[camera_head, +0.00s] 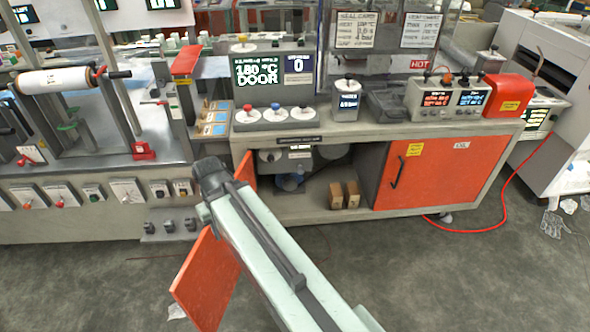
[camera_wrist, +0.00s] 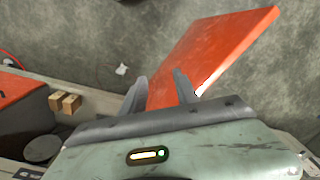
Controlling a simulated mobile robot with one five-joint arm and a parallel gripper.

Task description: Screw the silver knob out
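A round silver-grey knob (camera_head: 274,156) shows on the grey unit (camera_head: 300,165) inside the open cabinet in the head view. It is small there, and I cannot be sure it is the silver knob of the task. My gripper (camera_head: 208,170) is in front of and left of that unit, seen from behind the arm. In the wrist view my gripper (camera_wrist: 158,85) has its two fingers apart with nothing held between them. The open orange door (camera_wrist: 215,55) lies beyond the fingers. No silver knob is clear in the wrist view.
The orange door (camera_head: 206,280) hangs open beside my arm. Two wooden blocks (camera_head: 344,194) stand on the cabinet shelf, right of the unit. A shut orange door (camera_head: 430,170) is further right. A grey round disc (camera_wrist: 42,148) shows at lower left in the wrist view.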

